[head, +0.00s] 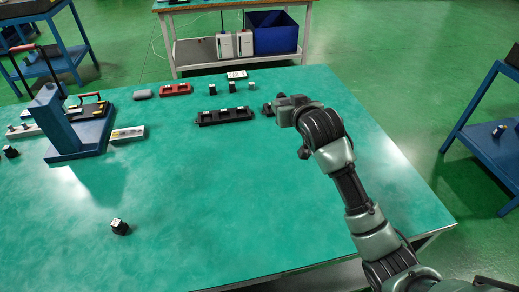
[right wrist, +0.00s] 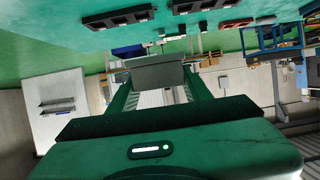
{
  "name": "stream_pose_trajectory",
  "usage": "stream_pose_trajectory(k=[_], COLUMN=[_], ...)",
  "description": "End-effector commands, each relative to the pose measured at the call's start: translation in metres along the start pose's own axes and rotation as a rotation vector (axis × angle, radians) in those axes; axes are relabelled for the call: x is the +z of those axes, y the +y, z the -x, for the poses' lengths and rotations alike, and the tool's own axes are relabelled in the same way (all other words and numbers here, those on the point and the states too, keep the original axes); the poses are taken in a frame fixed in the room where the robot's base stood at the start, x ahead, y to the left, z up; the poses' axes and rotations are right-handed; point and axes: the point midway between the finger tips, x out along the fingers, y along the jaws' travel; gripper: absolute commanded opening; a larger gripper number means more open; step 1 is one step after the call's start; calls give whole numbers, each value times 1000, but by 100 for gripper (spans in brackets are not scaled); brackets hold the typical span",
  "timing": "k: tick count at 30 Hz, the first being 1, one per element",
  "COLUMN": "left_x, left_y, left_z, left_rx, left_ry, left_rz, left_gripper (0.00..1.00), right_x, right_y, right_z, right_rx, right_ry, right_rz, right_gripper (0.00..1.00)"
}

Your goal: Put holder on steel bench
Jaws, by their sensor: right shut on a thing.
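My right gripper (head: 281,108) is over the far right part of the green-topped table (head: 230,190). In the right wrist view its fingers (right wrist: 157,88) are shut on a grey block (right wrist: 155,72), which I take to be the holder. In the head view the gripper mostly hides the held thing. Small black blocks with light tops stand on the table, one at the front left (head: 120,227) and several at the back (head: 232,87). A blue bench (head: 480,155) stands apart on the right; I cannot tell if it is the steel bench. My left gripper is not in view.
A black rack (head: 224,116) lies left of my right gripper. A blue press-like stand (head: 70,130) is at the table's left. A red tray (head: 175,90) and grey case (head: 142,94) lie behind. A wood-topped bench (head: 235,5) stands beyond. The table's middle is clear.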

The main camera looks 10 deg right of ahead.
Motion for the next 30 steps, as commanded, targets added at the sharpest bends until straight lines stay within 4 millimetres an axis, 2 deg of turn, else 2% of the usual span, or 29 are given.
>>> stream_pose_trajectory(k=[9, 15, 23, 30], left_x=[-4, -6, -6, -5], left_y=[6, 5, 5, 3], left_z=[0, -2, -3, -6], left_rx=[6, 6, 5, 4], left_ry=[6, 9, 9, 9], left_rz=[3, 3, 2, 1], left_gripper=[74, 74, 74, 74], right_x=[79, 120, 144, 175], right_y=[0, 0, 0, 0], right_z=[-31, -49, -59, -71], right_rx=[0, 0, -1, 0], right_ry=[-7, -3, -2, -1], right_rz=[1, 0, -1, 1], right_gripper=[0, 0, 0, 0])
